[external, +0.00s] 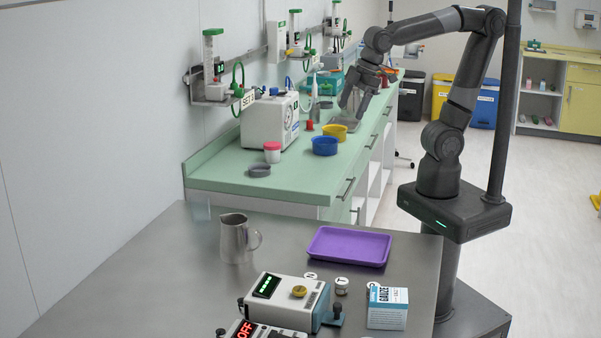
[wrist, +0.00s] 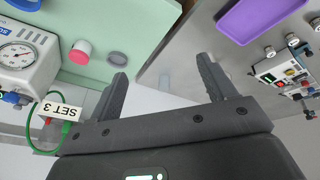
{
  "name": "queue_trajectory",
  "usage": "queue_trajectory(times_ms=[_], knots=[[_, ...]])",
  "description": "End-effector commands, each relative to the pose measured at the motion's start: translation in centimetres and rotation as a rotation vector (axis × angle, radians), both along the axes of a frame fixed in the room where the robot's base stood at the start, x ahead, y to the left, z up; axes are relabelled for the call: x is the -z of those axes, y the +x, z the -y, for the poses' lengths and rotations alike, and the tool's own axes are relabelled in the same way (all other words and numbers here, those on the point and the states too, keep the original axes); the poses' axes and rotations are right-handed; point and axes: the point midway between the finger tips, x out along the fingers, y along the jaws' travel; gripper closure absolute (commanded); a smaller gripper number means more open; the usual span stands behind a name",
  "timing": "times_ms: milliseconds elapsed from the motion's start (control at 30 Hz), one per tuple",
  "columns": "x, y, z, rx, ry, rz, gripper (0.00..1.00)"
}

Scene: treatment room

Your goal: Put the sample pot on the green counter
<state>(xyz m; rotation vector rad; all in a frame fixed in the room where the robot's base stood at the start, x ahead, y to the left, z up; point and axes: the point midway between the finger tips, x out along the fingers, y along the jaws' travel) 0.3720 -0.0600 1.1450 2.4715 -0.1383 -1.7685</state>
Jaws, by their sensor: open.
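A white pot with a pink-red lid (external: 272,152), which looks like the sample pot, stands upright on the near end of the green counter (external: 225,178). In the wrist view the pot's lid (wrist: 80,51) shows at the upper left, on the pale green counter top (wrist: 140,25). My gripper (external: 353,107) is open and empty, raised over the counter farther back and to the right of the pot. In the wrist view my gripper's fingers (wrist: 161,70) are wide apart with nothing between them.
A grey dish (external: 259,170) lies beside the pot. A white gauge machine (external: 271,122), a blue bowl (external: 325,146) and a yellow bowl (external: 335,131) stand behind. The steel table in front holds a jug (external: 238,240), a purple tray (external: 348,246) and a gauze box (external: 387,308).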

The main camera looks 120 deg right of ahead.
Motion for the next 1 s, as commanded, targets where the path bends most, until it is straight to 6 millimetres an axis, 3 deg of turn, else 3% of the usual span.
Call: queue_trajectory(times_ms=[33,200,367,1000], knots=[[0.1,-1.5,-1.4,-0.011,0.011,0.031,0.24],[1.1,-5.4,-4.3,-0.02,0.07,0.11,0.24],[2.1,-7.6,-5.6,-0.025,0.115,0.151,0.24],[2.4,-8.2,-6.0,-0.027,0.132,0.163,0.24]])
